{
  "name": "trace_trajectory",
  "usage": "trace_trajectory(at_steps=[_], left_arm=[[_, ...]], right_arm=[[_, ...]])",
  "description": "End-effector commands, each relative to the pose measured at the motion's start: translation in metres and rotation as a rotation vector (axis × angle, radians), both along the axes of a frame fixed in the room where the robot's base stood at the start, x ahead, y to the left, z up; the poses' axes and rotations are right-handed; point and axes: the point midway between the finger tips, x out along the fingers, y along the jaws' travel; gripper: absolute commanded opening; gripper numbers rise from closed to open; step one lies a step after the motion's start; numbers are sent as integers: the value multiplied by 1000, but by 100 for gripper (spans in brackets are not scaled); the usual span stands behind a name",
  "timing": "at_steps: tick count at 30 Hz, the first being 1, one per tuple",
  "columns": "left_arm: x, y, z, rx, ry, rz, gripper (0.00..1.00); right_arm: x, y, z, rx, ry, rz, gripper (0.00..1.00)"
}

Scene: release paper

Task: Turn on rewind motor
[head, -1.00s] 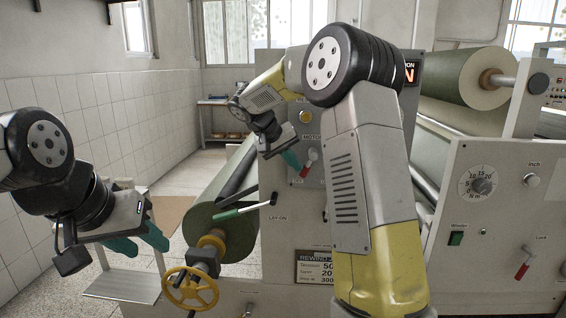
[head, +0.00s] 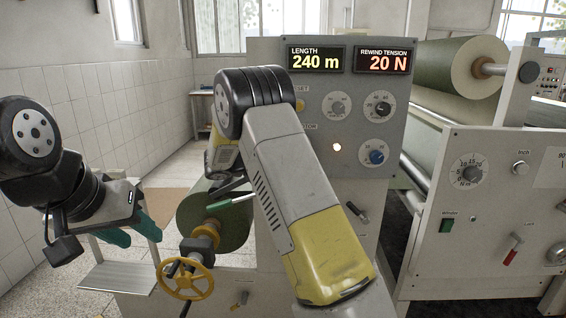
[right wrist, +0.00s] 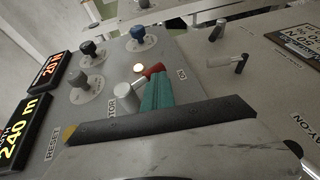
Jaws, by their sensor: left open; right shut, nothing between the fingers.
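The rewind motor switch shows in the right wrist view as a pale pivot (right wrist: 125,92) with a red-tipped lever (right wrist: 153,70), beside the letters of a MOTOR label and an ON label (right wrist: 181,74). The closed teal fingers of my right gripper (right wrist: 157,93) are right at the red tip; I cannot tell whether they touch it. A small lamp (right wrist: 138,68) beside the lever glows; it also glows in the head view (head: 337,147). My right arm hides the switch and right gripper in the head view. My left gripper (head: 135,232) is open and empty at the left, away from the panel.
The panel displays (head: 316,59) read 240 m and 20 N. Three dials, one blue (head: 376,157), sit near the lamp. A handled lever (head: 358,211) sticks out lower right. A yellow handwheel (head: 186,279) and green roll (head: 232,228) stand left of the panel.

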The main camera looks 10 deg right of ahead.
Motion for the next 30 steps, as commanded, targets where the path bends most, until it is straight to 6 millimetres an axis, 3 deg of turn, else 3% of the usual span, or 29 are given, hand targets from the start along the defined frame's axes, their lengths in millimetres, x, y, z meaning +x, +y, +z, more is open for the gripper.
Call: trace_trajectory(at_steps=[12, 30], left_arm=[[0, 0, 0, 0, 0, 0, 41], [0, 0, 0, 0, 0, 0, 41]], right_arm=[[-2, -8, -2, -138, 39, -1, 0], [-2, -8, -3, -147, 42, -1, 0]])
